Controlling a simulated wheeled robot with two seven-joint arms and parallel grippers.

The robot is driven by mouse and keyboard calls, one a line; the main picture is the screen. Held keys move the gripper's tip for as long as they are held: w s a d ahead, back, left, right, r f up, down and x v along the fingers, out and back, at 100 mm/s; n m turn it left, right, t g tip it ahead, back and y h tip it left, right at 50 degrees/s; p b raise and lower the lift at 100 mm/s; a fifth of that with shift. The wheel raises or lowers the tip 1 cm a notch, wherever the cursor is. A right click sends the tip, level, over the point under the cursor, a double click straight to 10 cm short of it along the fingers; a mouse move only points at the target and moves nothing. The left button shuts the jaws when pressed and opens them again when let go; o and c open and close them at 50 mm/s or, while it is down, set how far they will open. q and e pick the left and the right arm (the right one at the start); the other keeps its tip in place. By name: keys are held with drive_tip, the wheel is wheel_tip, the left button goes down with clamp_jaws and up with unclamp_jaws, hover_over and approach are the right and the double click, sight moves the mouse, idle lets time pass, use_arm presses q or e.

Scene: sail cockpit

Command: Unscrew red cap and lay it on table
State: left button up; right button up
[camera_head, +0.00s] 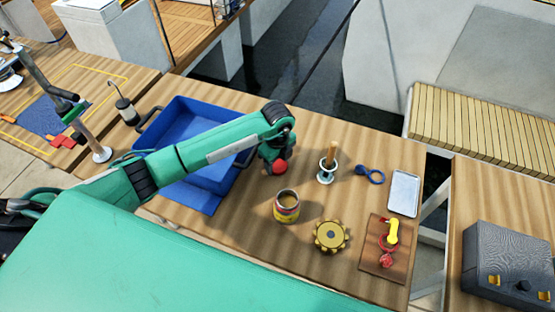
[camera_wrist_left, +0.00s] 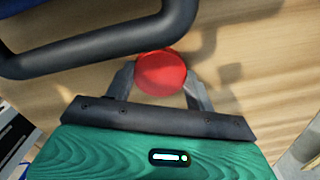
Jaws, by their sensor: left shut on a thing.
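A round red cap (camera_head: 279,168) is between the fingers of my left gripper (camera_head: 274,161) in the head view. In the left wrist view the red cap (camera_wrist_left: 161,72) shows its flat face, with one finger of my left gripper (camera_wrist_left: 161,86) on each side. The gripper is shut on it. The cap is over the wooden table (camera_head: 245,235), right of the blue tray; its exact height is hard to tell. An open can (camera_head: 287,207) with a colourful label and tan contents stands upright in front, with no cap on it. My right gripper is not in view.
The blue tray (camera_head: 172,120) with dark handles lies left, partly behind my arm. To the right are a wooden-handled tool on a stand (camera_head: 326,172), a blue ring-shaped item (camera_head: 374,176), a metal tray (camera_head: 404,192), a gold toothed wheel (camera_head: 331,236) and a brown board (camera_head: 376,267).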

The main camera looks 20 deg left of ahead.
sight(278, 164)
use_arm(q)
drive_tip(key=shift+f, duration=0.1)
drive_tip(key=shift+f, duration=0.1)
drive_tip(key=o, duration=1.1)
drive_tip(key=shift+r, duration=0.35)
wheel_tip(278, 164, up, 12)
drive_tip(key=b, duration=0.2)
drive_tip(key=shift+f+b, duration=0.1)
drive_tip(key=shift+b, duration=0.3)
